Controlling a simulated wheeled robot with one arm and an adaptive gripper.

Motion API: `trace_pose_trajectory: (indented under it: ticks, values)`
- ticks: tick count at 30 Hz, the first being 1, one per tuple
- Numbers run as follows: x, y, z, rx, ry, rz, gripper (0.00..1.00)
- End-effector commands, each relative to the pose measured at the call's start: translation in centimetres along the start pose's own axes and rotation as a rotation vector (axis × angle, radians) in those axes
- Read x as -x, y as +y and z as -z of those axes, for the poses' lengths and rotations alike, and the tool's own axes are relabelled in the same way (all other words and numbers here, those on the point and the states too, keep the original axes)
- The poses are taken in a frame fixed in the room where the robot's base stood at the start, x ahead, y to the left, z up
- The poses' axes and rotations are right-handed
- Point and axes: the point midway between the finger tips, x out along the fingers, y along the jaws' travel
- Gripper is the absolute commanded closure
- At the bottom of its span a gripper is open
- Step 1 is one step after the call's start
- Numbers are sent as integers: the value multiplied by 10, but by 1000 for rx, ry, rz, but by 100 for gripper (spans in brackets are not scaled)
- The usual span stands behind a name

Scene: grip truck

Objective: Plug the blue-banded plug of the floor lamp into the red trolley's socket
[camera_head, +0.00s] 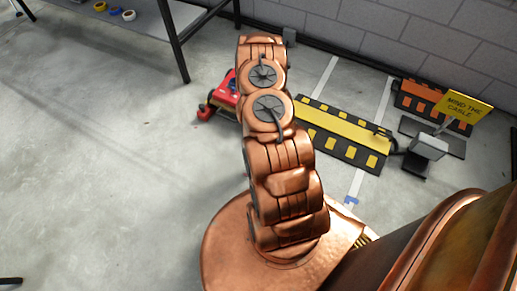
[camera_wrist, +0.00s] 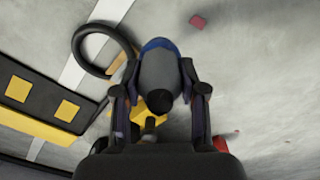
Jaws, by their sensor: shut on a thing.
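In the wrist view my gripper (camera_wrist: 159,66) is shut on a grey plug (camera_wrist: 157,72) with a blue band (camera_wrist: 158,44) at its far end. A finger lies on each side of the plug. A black loop (camera_wrist: 80,60), likely cable, lies left of the plug. In the head view the red trolley (camera_head: 222,92) stands on the floor behind my arm, which hides much of it. Its socket cannot be made out. My gripper is hidden in the head view. I cannot identify the floor lamp for certain.
A yellow-black cable ramp (camera_head: 345,133) lies right of my arm. Beyond it are an orange-black ramp (camera_head: 407,96), a "MIND THE CABLE" sign (camera_head: 466,108) and a grey box (camera_head: 430,147). A table (camera_head: 160,25) stands back left. The left floor is mostly clear.

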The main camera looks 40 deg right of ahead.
Motion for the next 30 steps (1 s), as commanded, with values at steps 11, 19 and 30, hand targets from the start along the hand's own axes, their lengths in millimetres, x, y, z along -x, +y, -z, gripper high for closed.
trace_pose_trajectory:
  ticks: [11, 19, 30]
  values:
    - [6, -30, -44, 2, 1, 0, 100]
    - [20, -35, -50, 1, 2, 1, 100]
    - [50, -35, -50, 0, 1, 1, 100]
